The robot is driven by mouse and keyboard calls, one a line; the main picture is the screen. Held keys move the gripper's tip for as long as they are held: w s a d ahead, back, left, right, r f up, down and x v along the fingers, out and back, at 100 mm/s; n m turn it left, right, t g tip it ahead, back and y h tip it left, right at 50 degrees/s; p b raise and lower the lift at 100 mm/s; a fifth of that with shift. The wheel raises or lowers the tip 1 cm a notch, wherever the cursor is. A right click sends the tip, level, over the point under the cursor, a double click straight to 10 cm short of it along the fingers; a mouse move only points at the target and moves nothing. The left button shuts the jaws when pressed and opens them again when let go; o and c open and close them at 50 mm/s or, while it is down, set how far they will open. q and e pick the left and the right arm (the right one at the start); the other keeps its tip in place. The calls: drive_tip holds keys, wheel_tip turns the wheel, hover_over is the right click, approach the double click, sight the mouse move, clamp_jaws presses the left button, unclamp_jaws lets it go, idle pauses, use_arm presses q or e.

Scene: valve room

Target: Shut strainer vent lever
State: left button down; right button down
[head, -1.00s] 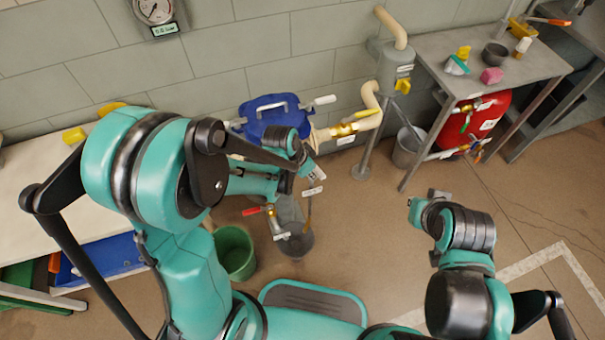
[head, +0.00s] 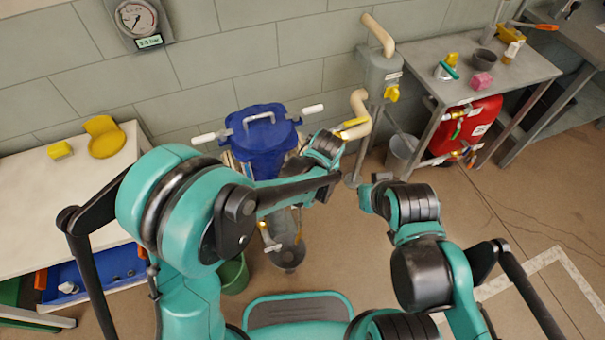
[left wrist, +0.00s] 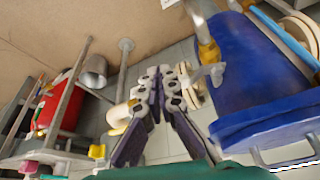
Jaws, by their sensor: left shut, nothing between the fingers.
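A blue strainer-like vessel (head: 262,135) with a lid handle stands in front of the wall; it also shows in the left wrist view (left wrist: 255,75). A yellow lever (head: 352,123) sits by the cream pipe right of it; I cannot tell whether it is the vent lever. A small valve (head: 270,243) is low under my left arm. My left gripper (left wrist: 170,78) is shut and empty, between the blue vessel and a cream pipe end. In the head view its wrist is just left of the yellow lever; contact cannot be told. My right gripper (head: 368,190) is right of this, its fingers unclear.
A grey pipe column (head: 378,75) and a bucket (head: 402,150) stand right of the vessel. A metal table (head: 440,62) and a red tank (head: 470,125) are farther right. A green bucket (head: 234,275) is below my left arm. A white bench (head: 40,205) is at left. Floor at lower right is clear.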

use_arm(q)
drive_tip(key=shift+w+d+n+y, duration=0.2)
drive_tip(key=shift+w+n+y, duration=0.05)
drive_tip(key=shift+w+n, duration=0.4)
drive_tip(key=shift+w+d+n+y, duration=0.15)
drive_tip(key=shift+w+n+y, duration=0.1)
drive_tip(key=shift+w+n, duration=0.4)
use_arm(e)
drive_tip(key=shift+a, duration=0.1)
use_arm(q)
drive_tip(key=shift+w, duration=0.1)
